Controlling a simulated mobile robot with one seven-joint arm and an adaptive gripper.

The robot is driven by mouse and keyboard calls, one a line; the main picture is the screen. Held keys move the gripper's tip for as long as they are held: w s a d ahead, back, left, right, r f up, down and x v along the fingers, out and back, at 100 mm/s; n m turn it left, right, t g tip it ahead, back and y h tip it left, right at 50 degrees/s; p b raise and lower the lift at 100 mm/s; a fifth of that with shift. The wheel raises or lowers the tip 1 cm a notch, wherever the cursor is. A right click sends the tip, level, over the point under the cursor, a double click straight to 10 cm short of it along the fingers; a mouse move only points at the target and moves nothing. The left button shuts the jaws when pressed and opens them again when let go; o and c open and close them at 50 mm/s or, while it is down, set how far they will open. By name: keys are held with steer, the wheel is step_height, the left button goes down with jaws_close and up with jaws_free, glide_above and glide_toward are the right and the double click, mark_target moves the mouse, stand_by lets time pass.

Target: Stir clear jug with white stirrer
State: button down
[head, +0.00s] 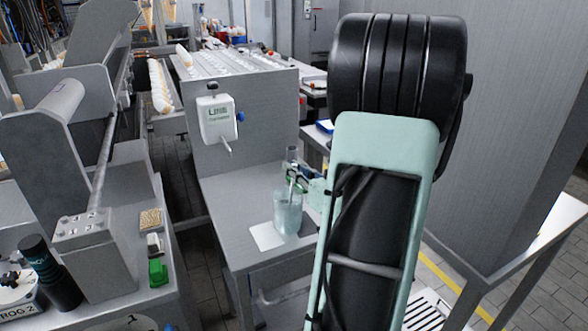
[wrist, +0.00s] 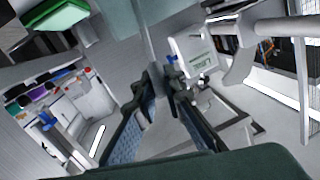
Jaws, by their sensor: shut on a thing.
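The clear jug (head: 287,214), faintly teal and see-through, stands upright on the grey bench. My gripper (head: 294,178) is just above the jug's mouth, partly hidden by my arm. In the wrist view the gripper's fingers (wrist: 160,88) come together on a thin pale rod, which I take to be the white stirrer (wrist: 149,40). In the head view the stirrer is small and its lower end seems to go down into the jug. I cannot tell whether it touches the jug's wall or bottom. A pale teal patch at the wrist view's top may be the jug.
A white flat pad (head: 266,237) lies on the bench (head: 225,205) by the jug. A white wall-mounted box (head: 216,120) with a spout is on the panel behind. A side bench on the left holds a green block (head: 158,272). The bench left of the jug is clear.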

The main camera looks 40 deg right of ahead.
step_height(320, 180, up, 11)
steer(key=d+p, duration=0.2)
steer(key=p, duration=0.7)
steer(key=shift+w, duration=0.3)
steer(key=shift+f, duration=0.1)
stand_by(0.4)
